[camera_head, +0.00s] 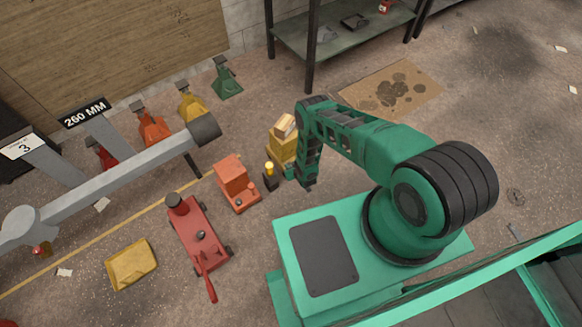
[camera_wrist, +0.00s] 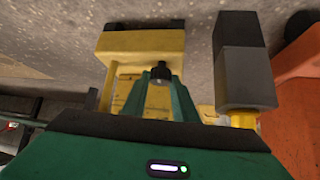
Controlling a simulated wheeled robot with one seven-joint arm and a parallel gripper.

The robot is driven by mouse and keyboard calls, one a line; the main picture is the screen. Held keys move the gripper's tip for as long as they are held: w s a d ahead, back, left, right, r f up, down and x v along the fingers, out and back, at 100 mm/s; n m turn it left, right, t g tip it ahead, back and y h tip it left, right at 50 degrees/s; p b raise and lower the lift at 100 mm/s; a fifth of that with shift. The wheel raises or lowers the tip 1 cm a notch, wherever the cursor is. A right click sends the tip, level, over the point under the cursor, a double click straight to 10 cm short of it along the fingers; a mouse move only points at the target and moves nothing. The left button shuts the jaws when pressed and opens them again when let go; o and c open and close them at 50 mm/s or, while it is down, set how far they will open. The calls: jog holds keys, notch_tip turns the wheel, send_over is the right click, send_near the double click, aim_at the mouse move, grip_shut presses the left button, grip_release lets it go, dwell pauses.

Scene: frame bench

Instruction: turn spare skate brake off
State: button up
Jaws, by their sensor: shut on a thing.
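A yellow boxy unit (camera_head: 277,149), which looks like a skate, stands on the floor with pale wooden blocks on top. It fills the upper middle of the wrist view (camera_wrist: 145,43). My gripper (camera_head: 291,173) is low at its near side. In the wrist view my green fingers (camera_wrist: 160,84) are closed around a small dark-capped knob (camera_wrist: 160,72), which appears to be the brake control. The fingers hide most of the knob's lower part. The brake's setting cannot be read.
A dark post with a yellow top (camera_head: 270,181) stands close to my gripper. An orange unit (camera_head: 236,183) and a red trolley jack (camera_head: 200,238) are to the left. A grey beam (camera_head: 110,178) passes above several coloured stands. Stained cardboard (camera_head: 418,82) lies behind my arm.

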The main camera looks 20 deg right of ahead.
jog(key=o, duration=1.1)
jog(key=shift+c, duration=0.2)
jog(key=v, duration=1)
jog(key=shift+s+r, duration=0.25)
jog(key=shift+s, duration=0.05)
